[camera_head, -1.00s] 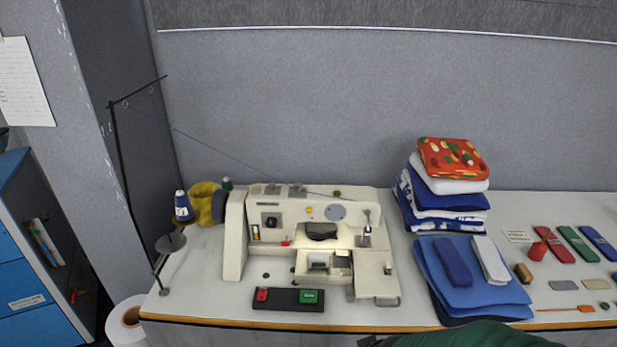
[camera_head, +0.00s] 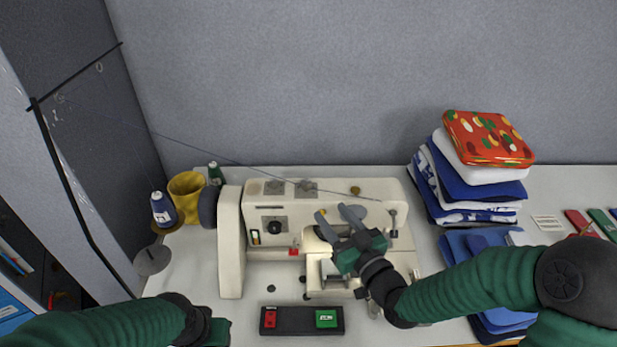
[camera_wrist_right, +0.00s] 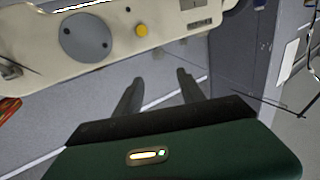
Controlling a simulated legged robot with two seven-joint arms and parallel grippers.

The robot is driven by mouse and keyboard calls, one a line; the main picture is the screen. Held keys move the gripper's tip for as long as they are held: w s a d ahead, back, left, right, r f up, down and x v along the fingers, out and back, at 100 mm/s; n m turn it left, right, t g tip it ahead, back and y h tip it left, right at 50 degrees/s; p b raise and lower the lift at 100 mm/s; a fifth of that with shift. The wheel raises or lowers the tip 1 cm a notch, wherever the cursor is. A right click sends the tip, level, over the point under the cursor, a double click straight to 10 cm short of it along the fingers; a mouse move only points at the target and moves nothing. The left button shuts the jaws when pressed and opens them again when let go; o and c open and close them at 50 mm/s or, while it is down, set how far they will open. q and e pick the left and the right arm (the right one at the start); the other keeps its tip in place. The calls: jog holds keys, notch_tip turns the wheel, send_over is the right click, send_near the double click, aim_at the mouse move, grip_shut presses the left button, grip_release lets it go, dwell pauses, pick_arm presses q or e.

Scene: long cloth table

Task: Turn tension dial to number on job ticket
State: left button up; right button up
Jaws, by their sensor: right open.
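The cream sewing machine (camera_head: 345,190) stands on the table, and its black dial (camera_head: 274,227) sits on a square plate at the left of its front. The dial's numbers are too small to read. A small white card (camera_head: 547,223) with unreadable print lies on the table at right; I cannot tell if it is the job ticket. My right gripper (camera_head: 334,215) is open and empty in front of the machine, right of the dial. In the right wrist view its fingers (camera_wrist_right: 158,82) are apart below the machine's front. My left gripper (camera_head: 215,331) is low at left, its fingers not clear.
A black switch box (camera_head: 293,320) with red and green buttons lies at the front. A blue thread cone (camera_head: 163,210) and a yellow container (camera_head: 187,196) stand left of the machine. Folded cloths (camera_head: 470,190) with a red patterned piece (camera_head: 488,138) on top are stacked at right.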

aim_at(306, 185)
jog(key=x, duration=0.5)
jog(key=f+x, duration=0.1)
jog(key=x, duration=0.2)
jog(key=shift+w+d+p, duration=0.2)
jog(key=shift+d+p, duration=0.1)
jog(key=shift+d, duration=0.05)
jog(key=x, duration=0.4)
jog(key=a+x, duration=0.1)
jog(key=x, duration=0.1)
jog(key=shift+s+a+r, duration=0.1)
jog(key=shift+s+r, duration=0.05)
jog(key=shift+s, duration=0.1)
jog(key=shift+w, duration=0.15)
jog(key=shift+w+d, duration=0.2)
jog(key=shift+d, duration=0.15)
jog(key=shift+c, duration=0.4)
jog(key=shift+s+a, duration=0.1)
jog(key=shift+a, duration=0.05)
grip_shut()
